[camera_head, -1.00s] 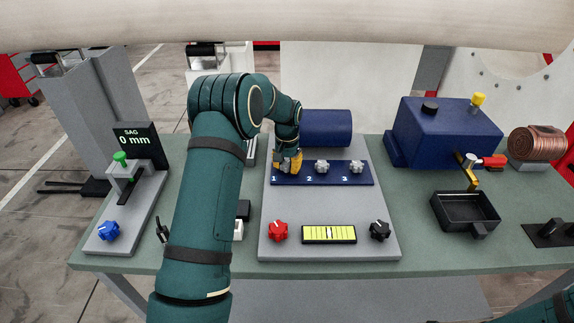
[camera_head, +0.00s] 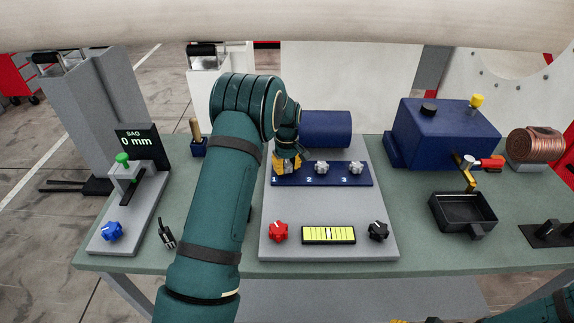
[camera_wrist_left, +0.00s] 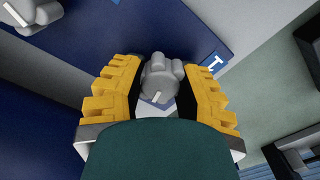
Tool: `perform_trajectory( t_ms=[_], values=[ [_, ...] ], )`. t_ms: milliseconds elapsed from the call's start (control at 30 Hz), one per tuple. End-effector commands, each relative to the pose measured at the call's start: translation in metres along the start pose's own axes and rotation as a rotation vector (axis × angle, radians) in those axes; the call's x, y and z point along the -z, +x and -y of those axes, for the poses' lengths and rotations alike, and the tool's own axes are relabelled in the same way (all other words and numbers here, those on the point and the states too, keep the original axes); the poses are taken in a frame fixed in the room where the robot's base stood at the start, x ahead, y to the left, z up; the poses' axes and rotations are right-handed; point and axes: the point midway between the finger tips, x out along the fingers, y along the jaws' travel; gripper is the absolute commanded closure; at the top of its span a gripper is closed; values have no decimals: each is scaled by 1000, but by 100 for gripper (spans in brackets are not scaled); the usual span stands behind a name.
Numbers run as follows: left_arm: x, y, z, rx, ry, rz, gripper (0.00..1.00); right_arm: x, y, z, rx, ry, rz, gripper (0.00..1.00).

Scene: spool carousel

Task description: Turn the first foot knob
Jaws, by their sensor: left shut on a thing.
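The first foot knob (camera_wrist_left: 160,78) is grey and lobed, beside the label 1 on the blue strip (camera_head: 325,182). In the left wrist view it sits between the yellow fingers of my left gripper (camera_wrist_left: 160,92). In the head view my left gripper (camera_head: 287,162) comes down over the strip's left end and hides this knob. The gripper is shut on the knob. The second knob (camera_head: 321,167) and third knob (camera_head: 356,167) stand to its right. Of my right gripper, only a yellow sliver (camera_head: 400,321) shows at the bottom edge.
A red knob (camera_head: 278,231), a level vial (camera_head: 328,235) and a black knob (camera_head: 378,230) lie nearer on the grey plate. A blue cylinder (camera_head: 326,128) lies behind the strip. A blue box (camera_head: 440,135) and a black tray (camera_head: 437,213) stand to the right.

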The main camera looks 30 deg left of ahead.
Motion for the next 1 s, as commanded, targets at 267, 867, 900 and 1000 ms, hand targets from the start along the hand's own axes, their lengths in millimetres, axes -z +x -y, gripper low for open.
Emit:
perform_trajectory(
  t_ms=[267,867,900,1000],
  values=[
    [1,-2,0,-1,-261,-4,100,1,-9,3,2,0,0,53],
    [1,-1,2,0,-736,-4,100,3,-24,8,5,0,0,53],
    [1,-1,3,0,-755,-4,100,3,-25,8,5,0,0,53],
    [1,0,3,0,-795,-3,100,3,-26,8,5,0,0,53]
  ],
)
